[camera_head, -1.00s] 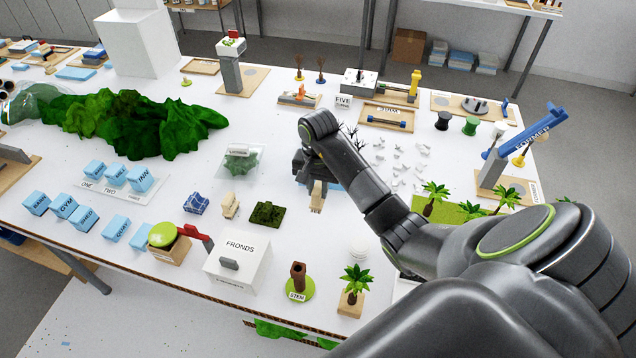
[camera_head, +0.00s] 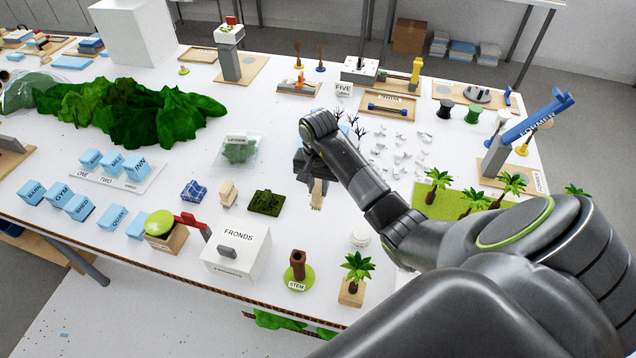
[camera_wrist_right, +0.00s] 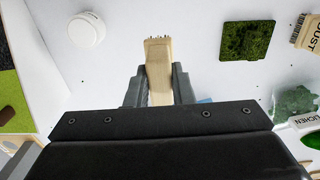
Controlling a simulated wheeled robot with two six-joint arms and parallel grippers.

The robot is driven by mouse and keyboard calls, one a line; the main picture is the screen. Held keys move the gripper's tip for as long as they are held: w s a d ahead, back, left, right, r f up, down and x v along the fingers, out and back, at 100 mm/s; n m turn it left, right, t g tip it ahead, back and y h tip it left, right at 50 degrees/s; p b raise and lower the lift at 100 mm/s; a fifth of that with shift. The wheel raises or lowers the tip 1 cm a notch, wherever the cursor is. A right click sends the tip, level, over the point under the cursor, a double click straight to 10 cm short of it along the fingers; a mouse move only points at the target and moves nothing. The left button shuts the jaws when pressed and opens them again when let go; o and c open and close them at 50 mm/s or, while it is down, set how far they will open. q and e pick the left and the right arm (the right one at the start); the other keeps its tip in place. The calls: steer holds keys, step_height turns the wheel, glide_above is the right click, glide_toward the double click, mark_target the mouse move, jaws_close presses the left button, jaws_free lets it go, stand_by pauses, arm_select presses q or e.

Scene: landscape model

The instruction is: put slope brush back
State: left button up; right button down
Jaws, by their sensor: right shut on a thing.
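My right gripper (camera_head: 317,182) is shut on the slope brush (camera_head: 317,198), a small pale wooden piece. The brush points downward from the jaws above the white table in the head view. In the right wrist view, the brush (camera_wrist_right: 158,68) stands between the two dark fingers of the right gripper (camera_wrist_right: 157,86), with short dark bristle tips at its far end. The head view does not show clearly how high the brush is above the table. My left gripper is out of view.
The white FRONDS box (camera_head: 238,252) and brown STEM post (camera_head: 298,268) are nearer. White bits (camera_head: 395,155) lie behind.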

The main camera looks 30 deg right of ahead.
steer(key=shift+f+b, duration=1.4)
steer(key=shift+f, duration=1.15)
steer(key=shift+f+b, duration=2)
steer(key=shift+f+b, duration=0.25)
steer(key=shift+b, duration=0.05)
steer(key=c, duration=1.2)
jaws_free()
steer(key=shift+o, duration=0.2)
steer(key=shift+r, duration=0.1)
step_height(320, 180, up, 5)
steer(key=shift+w+r+b, duration=0.1)
steer(key=shift+b, duration=0.2)
step_height(320, 180, up, 12)
steer(key=p, duration=1.1)
steer(key=shift+p, duration=0.35)
